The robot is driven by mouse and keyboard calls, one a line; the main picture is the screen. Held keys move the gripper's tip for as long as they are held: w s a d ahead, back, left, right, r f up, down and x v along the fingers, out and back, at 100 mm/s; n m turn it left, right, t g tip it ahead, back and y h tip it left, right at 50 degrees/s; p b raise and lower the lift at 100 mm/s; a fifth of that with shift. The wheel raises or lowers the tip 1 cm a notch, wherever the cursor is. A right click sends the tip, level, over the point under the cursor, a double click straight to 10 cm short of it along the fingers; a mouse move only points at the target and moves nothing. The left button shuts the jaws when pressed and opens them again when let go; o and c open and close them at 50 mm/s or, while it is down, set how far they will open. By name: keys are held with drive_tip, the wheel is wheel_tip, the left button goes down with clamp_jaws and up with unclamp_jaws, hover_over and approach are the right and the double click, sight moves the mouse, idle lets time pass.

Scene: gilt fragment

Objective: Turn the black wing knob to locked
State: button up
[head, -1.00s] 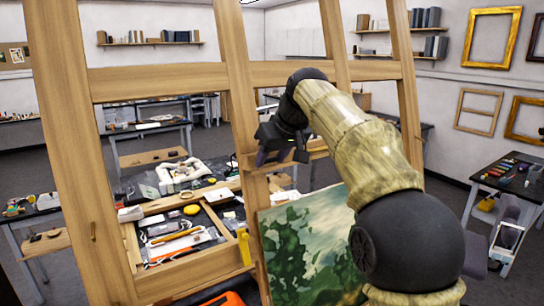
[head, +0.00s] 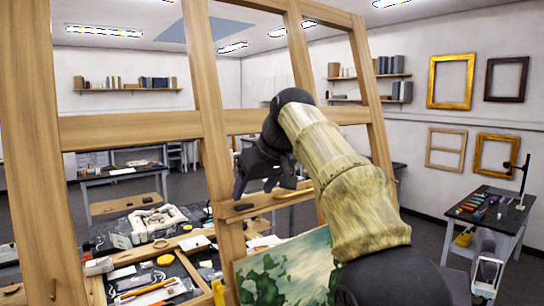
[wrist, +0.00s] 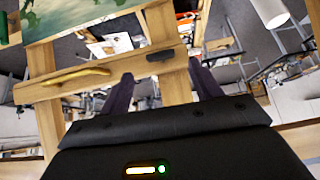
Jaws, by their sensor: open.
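The black wing knob (wrist: 160,55) shows in the wrist view as a small dark block on the wooden easel's crossbar, where it meets a post. In the head view, a small dark piece (head: 243,207) on the easel post looks like the same knob. My gripper (wrist: 162,86) is open and empty, its two dark fingers spread either side of the post below the knob in the picture. In the head view my gripper (head: 254,187) hangs just above the knob, apparently not touching it. The knob's lock marking is too small to read.
The wooden easel (head: 205,90) stands close in front of me. A green painting (head: 290,270) leans below its crossbar. A tray (head: 95,290) of tools lies lower left. A worktable (head: 490,212) stands at right.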

drive_tip(key=v, duration=1.1)
drive_tip(key=shift+p, duration=0.35)
drive_tip(key=w+d+f+m+h+b, duration=0.1)
drive_tip(key=d+f+b, duration=0.15)
drive_tip(key=f, duration=0.85)
drive_tip(key=w+d+f+m+g+h+b, duration=0.15)
drive_tip(key=f+b, duration=0.25)
drive_tip(key=f, duration=0.8)
drive_tip(key=d+f+m+b, duration=0.2)
drive_tip(key=f+b, duration=0.1)
drive_tip(key=f, duration=0.8)
drive_tip(key=s+d+f+b, duration=0.2)
drive_tip(key=s+f, duration=0.5)
drive_tip(key=f, duration=0.3)
drive_tip(key=s+d+f+m+g+h+b, duration=0.1)
drive_tip(key=s+d+f+b, duration=0.1)
drive_tip(key=s+f, duration=0.5)
drive_tip(key=s+d+f+m+b, duration=0.1)
drive_tip(key=s+f+b, duration=0.3)
drive_tip(key=f, duration=0.9)
drive_tip(key=s+d, duration=0.1)
drive_tip(key=s, duration=0.2)
drive_tip(key=shift+s+f+g, duration=0.2)
drive_tip(key=shift+f+g, duration=0.15)
drive_tip(key=shift+f, duration=0.05)
drive_tip(key=shift+h, duration=0.25)
